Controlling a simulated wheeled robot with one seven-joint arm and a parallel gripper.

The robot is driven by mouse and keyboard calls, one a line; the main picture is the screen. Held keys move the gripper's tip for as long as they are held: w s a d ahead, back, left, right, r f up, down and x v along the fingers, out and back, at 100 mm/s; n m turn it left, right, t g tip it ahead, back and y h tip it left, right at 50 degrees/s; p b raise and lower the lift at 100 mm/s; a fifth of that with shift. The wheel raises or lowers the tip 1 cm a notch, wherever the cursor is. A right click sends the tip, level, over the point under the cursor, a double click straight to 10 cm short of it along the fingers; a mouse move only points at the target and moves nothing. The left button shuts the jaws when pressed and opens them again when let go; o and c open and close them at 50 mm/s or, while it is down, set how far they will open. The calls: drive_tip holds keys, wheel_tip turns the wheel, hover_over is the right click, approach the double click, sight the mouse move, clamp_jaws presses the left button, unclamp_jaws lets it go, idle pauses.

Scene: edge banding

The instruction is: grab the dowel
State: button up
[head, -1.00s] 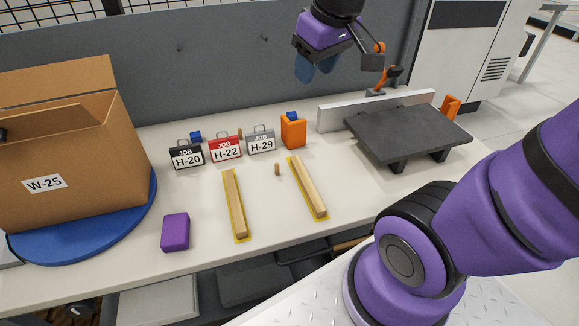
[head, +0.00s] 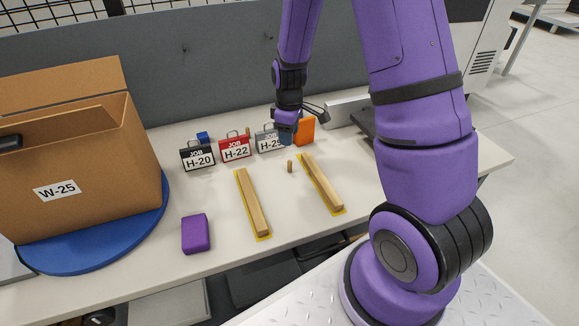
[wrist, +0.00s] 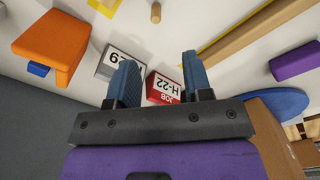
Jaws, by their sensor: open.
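A small wooden dowel (head: 290,166) stands upright on the table between two wooden strips in the head view. It also shows at the top of the wrist view (wrist: 156,12), beyond the fingertips. A second small wooden peg (head: 247,131) stands partly hidden behind the job cards. My gripper (head: 286,133) is behind the dowel, by the grey H-29 card (head: 268,141) and partly covering it. In the wrist view its two blue fingers (wrist: 160,78) are apart with nothing held between them.
The left strip (head: 252,203) and right strip (head: 322,183) flank the dowel. The red H-22 card (head: 235,148), black H-20 card (head: 197,156) and orange block (head: 304,131) stand behind. A purple block (head: 196,233) and cardboard box (head: 100,190) are left.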

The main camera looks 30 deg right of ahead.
sight(289, 171)
drive_tip(key=shift+w+d+f, duration=0.1)
drive_tip(key=shift+d+f, duration=0.1)
drive_tip(key=shift+f, duration=0.9)
drive_tip(key=shift+w+f, duration=0.15)
drive_tip(key=shift+f, duration=5.25)
drive_tip(key=shift+c, duration=0.2)
clamp_jaws()
